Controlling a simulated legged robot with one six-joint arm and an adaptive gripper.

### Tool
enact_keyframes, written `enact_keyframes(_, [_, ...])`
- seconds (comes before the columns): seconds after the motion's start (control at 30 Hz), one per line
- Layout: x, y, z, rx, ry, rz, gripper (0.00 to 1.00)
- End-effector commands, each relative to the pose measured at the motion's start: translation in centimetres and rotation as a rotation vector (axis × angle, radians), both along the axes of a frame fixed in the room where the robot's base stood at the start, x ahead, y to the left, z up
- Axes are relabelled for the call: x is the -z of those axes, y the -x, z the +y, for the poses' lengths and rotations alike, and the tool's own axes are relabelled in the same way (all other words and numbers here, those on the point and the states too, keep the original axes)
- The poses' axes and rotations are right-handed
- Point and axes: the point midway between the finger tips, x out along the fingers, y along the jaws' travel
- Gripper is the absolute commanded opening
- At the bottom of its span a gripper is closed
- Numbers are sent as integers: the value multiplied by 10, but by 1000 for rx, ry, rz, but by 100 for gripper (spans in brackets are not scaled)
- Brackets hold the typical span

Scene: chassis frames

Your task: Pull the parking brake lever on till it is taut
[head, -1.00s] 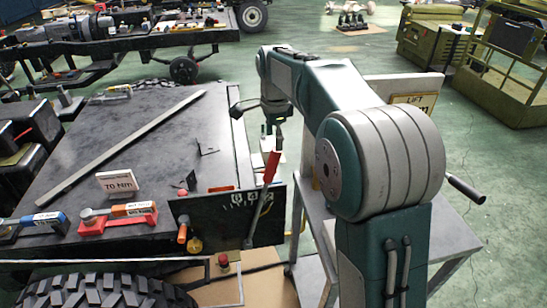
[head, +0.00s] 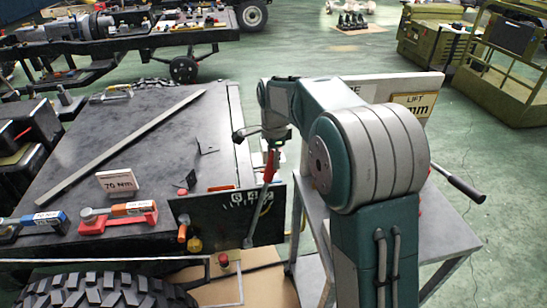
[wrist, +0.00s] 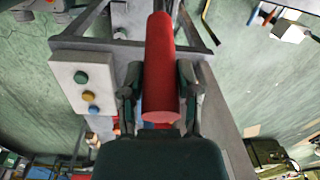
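The parking brake lever (head: 269,170) has a red grip on a thin metal shaft. It stands tilted in front of a dark plate with white markings (head: 222,216). My gripper (head: 273,143) is at the top of the red grip. In the wrist view the red grip (wrist: 160,60) runs between the two fingers of my gripper (wrist: 160,88). The fingers lie close along both sides of the grip, with no clear gap, and look shut on it. The lower shaft is hidden in the wrist view.
A grey bench (head: 440,232) with a "LIFT" sign (head: 415,106) stands to the right. A tyre (head: 90,291) is at the front left. The dark deck (head: 130,160) holds a long metal bar (head: 120,145) and a "70 Nm" sign (head: 117,183). A panel with coloured buttons (wrist: 82,82) is left of my gripper.

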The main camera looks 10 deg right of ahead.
Motion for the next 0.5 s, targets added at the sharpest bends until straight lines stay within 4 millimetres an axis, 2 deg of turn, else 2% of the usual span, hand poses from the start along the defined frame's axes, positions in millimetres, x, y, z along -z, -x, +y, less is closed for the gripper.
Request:
enact_keyframes(0.17, [0,-1,3,-2,6,-2,0])
enact_keyframes(0.4, [-5,-2,34,-6,76,-2,0])
enact_keyframes(0.5, [-6,-2,40,-4,96,-3,0])
